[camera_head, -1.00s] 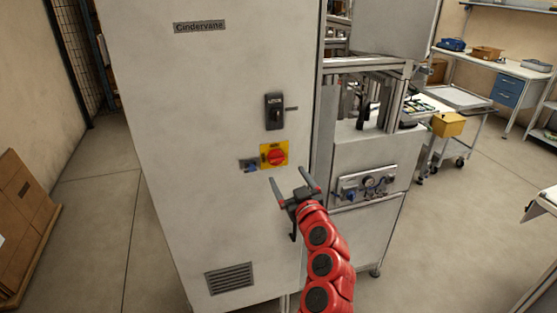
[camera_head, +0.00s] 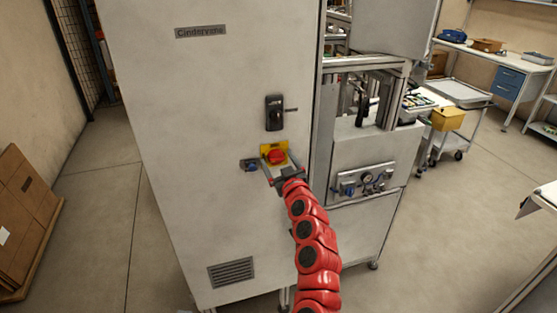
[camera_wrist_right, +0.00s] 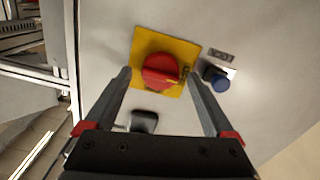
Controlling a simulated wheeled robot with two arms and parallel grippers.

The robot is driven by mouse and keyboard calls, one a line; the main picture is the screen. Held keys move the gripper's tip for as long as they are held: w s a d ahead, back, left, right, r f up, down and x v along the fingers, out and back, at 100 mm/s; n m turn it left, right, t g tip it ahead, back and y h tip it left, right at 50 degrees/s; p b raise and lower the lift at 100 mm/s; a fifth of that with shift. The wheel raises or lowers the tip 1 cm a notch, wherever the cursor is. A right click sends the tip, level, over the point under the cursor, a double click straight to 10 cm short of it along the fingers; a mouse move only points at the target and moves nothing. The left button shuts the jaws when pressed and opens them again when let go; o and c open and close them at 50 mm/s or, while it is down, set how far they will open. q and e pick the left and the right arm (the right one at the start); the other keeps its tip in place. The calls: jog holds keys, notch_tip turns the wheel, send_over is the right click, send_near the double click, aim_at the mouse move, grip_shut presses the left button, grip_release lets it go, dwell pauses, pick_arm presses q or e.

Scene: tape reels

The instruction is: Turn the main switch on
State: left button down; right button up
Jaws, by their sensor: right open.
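The main switch is a red rotary knob (camera_head: 277,157) on a yellow plate (camera_head: 266,149), on the front of the grey cabinet. It also shows in the right wrist view as a red knob (camera_wrist_right: 160,70) on a yellow plate (camera_wrist_right: 186,48). My right gripper (camera_head: 282,169) is open at the plate, its fingers to either side of the knob. In the wrist view the fingers (camera_wrist_right: 160,78) flank the knob; I cannot tell whether they touch it. My left gripper is not in view.
A small blue knob (camera_head: 251,167) sits left of the switch, and a black handle (camera_head: 274,113) is above it. Cardboard boxes (camera_head: 24,215) lean at the left.

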jog(key=c, duration=1.4)
jog(key=shift+f+m+b, duration=0.1)
jog(key=shift+m+b, duration=0.8)
jog(key=shift+b, duration=0.15)
jog(key=shift+m+b, duration=0.3)
jog(key=shift+m, duration=0.5)
jog(key=m, duration=0.2)
jog(key=shift+d+m, duration=0.1)
jog(key=shift+m, duration=0.3)
jog(key=m, duration=0.2)
jog(key=m+p, duration=0.1)
jog(key=shift+r+m, duration=0.2)
jog(key=shift+m, duration=0.2)
jog(key=m+p, duration=0.2)
jog(key=m, duration=0.3)
jog(key=shift+w+d+f+p, duration=0.1)
jog(key=shift+d+p, duration=0.05)
jog(key=shift+p, duration=0.25)
jog(key=shift+f+m+p, duration=0.15)
jog(key=shift+m+p, duration=0.45)
jog(key=shift+m, duration=0.8)
